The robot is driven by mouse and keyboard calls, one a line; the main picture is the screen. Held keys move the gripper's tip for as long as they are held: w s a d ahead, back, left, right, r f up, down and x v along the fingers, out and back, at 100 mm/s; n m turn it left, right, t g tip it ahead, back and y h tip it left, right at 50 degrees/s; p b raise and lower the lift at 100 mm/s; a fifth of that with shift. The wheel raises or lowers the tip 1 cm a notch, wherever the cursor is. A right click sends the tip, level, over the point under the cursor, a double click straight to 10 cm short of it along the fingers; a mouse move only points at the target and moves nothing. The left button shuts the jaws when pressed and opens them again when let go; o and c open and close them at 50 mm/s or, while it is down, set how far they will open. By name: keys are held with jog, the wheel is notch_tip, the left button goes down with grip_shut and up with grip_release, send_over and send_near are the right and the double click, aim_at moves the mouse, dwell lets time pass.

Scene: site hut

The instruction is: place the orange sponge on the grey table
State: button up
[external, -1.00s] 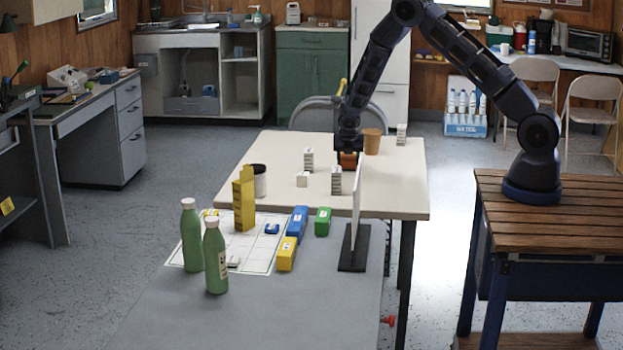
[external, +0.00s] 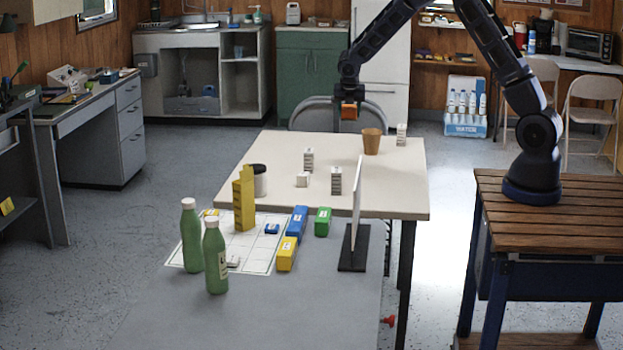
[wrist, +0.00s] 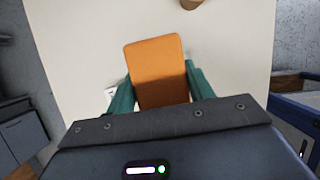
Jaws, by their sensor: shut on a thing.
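The orange sponge (external: 349,111) is held in my gripper (external: 349,101), up above the far part of the cream table (external: 280,150). In the wrist view the sponge (wrist: 158,70) sits between the two green fingers of my gripper (wrist: 160,85), which are shut on its sides. The grey table (external: 270,310) stands in front of the cream one, nearer the camera. Its right front part is bare.
On the grey table are two green bottles (external: 215,260), a white gridded sheet (external: 255,255), a tall yellow box (external: 243,200), several small coloured boxes and a white upright panel (external: 356,205) on a dark base. Small blocks, a dark-lidded jar (external: 259,181) and a tan cup (external: 371,142) stand on the cream table.

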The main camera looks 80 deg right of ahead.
jog(key=shift+r, duration=0.5)
jog(key=shift+w+a, duration=0.25)
jog(key=shift+a, duration=0.1)
jog(key=w+a+m+g, duration=0.1)
jog(key=w+a+m, duration=0.25)
jog(key=a, duration=1.15)
jog(key=w+a+f+m+g+y, duration=0.15)
jog(key=w+a, duration=0.25)
jog(key=a, duration=1)
jog(key=w+a+m+g+h, duration=0.1)
jog(key=w+a+m, duration=0.25)
jog(key=a, duration=1.15)
jog(key=m+g+y, duration=0.2)
jog(key=m+y, duration=0.2)
jog(key=m, duration=0.5)
send_over(352, 300)
jog(key=w, duration=0.1)
jog(key=shift+t+h, duration=0.25)
jog(key=shift+t, duration=0.1)
jog(key=f, duration=1.8)
jog(key=shift+w+a+f, duration=0.15)
jog(key=shift+a+f, duration=0.05)
jog(key=shift+f, duration=0.1)
